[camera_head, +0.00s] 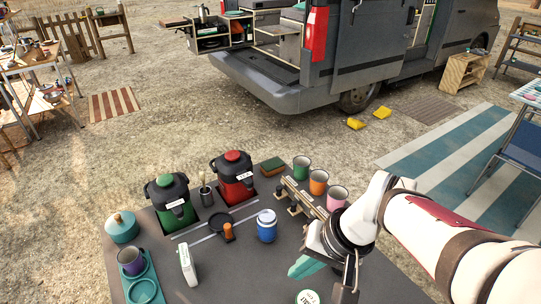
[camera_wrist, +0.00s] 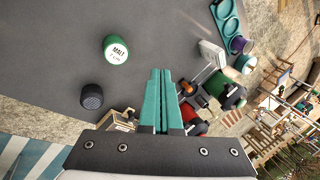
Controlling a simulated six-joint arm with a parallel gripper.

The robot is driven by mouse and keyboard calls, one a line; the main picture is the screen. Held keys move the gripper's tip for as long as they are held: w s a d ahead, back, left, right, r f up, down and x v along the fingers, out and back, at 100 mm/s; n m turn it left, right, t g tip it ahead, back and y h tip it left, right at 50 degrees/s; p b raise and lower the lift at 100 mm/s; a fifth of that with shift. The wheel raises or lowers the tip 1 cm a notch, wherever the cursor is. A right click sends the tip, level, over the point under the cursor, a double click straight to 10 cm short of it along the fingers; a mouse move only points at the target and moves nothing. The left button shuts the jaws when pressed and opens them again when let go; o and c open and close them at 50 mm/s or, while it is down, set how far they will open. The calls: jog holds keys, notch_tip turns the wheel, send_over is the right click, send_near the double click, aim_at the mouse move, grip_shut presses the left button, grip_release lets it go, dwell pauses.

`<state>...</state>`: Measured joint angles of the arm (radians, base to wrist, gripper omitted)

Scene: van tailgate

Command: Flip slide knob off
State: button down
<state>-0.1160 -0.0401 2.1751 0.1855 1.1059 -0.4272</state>
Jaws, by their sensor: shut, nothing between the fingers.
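The slide knob appears to be the orange knob with a dark base (camera_head: 228,232) on the dark table in the head view. It stands beside a thin pale rail (camera_head: 200,237) that runs diagonally along the table; whether it touches the rail is hard to tell. An orange bit by the fingers in the wrist view (camera_wrist: 187,88) may be the same knob. My gripper (camera_head: 296,270) is to the right of the knob and apart from it, over the table. Its teal fingers are together in the wrist view (camera_wrist: 160,72), with nothing between them.
A blue jug (camera_head: 267,226) stands between knob and gripper. Green (camera_head: 173,201) and red (camera_head: 234,178) dispensers stand behind. A white box (camera_head: 187,266) is at front left. A MALT tin (camera_wrist: 116,50) and dark round object (camera_wrist: 92,96) stand on otherwise open table.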

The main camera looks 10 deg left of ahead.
jog(key=w+a+f+n+t+y, duration=0.1)
jog(key=w+a+f+n, duration=0.1)
jog(key=w+a+f, duration=0.3)
jog(key=w+a+f+n+y, duration=0.1)
jog(key=w+a+f+n, duration=0.2)
jog(key=w, duration=1)
jog(key=a+f, duration=0.3)
jog(key=a, duration=0.2)
jog(key=shift+w+t, duration=0.2)
jog(key=shift+t, duration=0.2)
jog(key=shift+a+f, duration=0.15)
jog(key=x, duration=0.9)
jog(key=shift+a+f, duration=0.25)
jog(key=shift+f, duration=0.05)
jog(key=shift+w, duration=0.1)
jog(key=s+a, duration=0.8)
jog(key=shift+s+a, duration=0.15)
jog(key=shift+s, duration=0.05)
